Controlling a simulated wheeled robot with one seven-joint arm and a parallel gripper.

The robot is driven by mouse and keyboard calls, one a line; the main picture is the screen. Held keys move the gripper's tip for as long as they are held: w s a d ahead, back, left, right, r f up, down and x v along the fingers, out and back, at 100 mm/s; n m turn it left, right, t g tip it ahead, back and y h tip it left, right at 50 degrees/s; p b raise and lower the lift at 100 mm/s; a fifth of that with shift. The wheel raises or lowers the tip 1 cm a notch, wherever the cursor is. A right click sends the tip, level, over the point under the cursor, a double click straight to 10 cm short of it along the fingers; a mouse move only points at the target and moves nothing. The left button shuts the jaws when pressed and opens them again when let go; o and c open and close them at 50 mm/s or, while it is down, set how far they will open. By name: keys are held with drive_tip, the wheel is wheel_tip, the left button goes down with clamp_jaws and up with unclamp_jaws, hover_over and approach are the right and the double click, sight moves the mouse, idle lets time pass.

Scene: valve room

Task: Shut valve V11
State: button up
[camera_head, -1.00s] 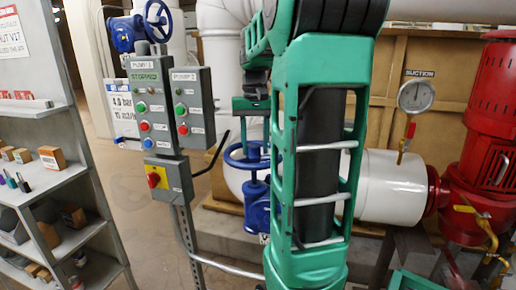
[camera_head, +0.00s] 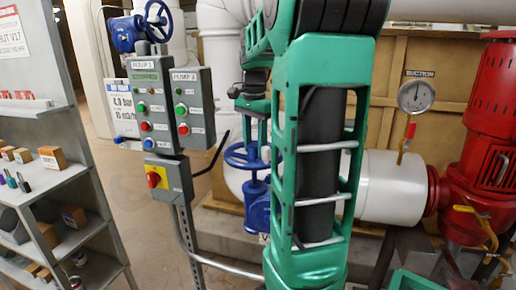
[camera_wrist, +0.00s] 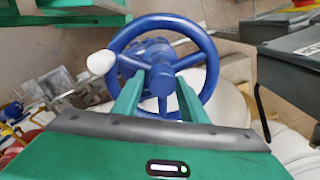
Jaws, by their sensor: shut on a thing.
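A blue handwheel (camera_head: 240,160) on a blue valve body (camera_head: 257,213) stands left of my green arm in the head view. In the wrist view the handwheel (camera_wrist: 204,60) fills the upper middle, with spokes, a central hub and a white knob (camera_wrist: 100,62) at its left. My gripper (camera_wrist: 158,95) is shut on the handwheel, its two green fingers either side of the near spoke at the near rim. My gripper also shows above the wheel in the head view (camera_head: 257,122). My arm hides part of the wheel. I cannot read a V11 tag.
A grey pump control box (camera_head: 150,100) on a post stands left of the wheel, with a black lever between. Another blue valve wheel (camera_head: 158,20) is behind it. Shelves (camera_head: 60,180) stand left; a red pump (camera_head: 495,110) and suction gauge (camera_head: 415,96) stand right.

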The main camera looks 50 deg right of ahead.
drive_tip(key=m, duration=0.2)
drive_tip(key=f+m, duration=0.1)
drive_tip(key=m, duration=0.2)
drive_tip(key=shift+s+f+m, duration=0.15)
drive_tip(key=shift+f+m, duration=0.15)
drive_tip(key=o, duration=1)
drive_tip(key=shift+w+d+r, duration=0.1)
drive_tip(key=shift+w+r, duration=0.1)
drive_tip(key=shift+r, duration=0.3)
drive_tip(key=shift+w+r+g, duration=0.15)
drive_tip(key=shift+w+r, duration=0.05)
drive_tip(key=shift+w, duration=0.3)
drive_tip(key=shift+w+r+g, duration=0.15)
drive_tip(key=shift+w, duration=0.35)
drive_tip(key=r, duration=0.1)
drive_tip(key=s+r, duration=0.1)
drive_tip(key=shift+s+r, duration=0.15)
drive_tip(key=shift+r, duration=0.25)
drive_tip(key=shift+s+r, duration=0.25)
drive_tip(key=shift+r, duration=0.8)
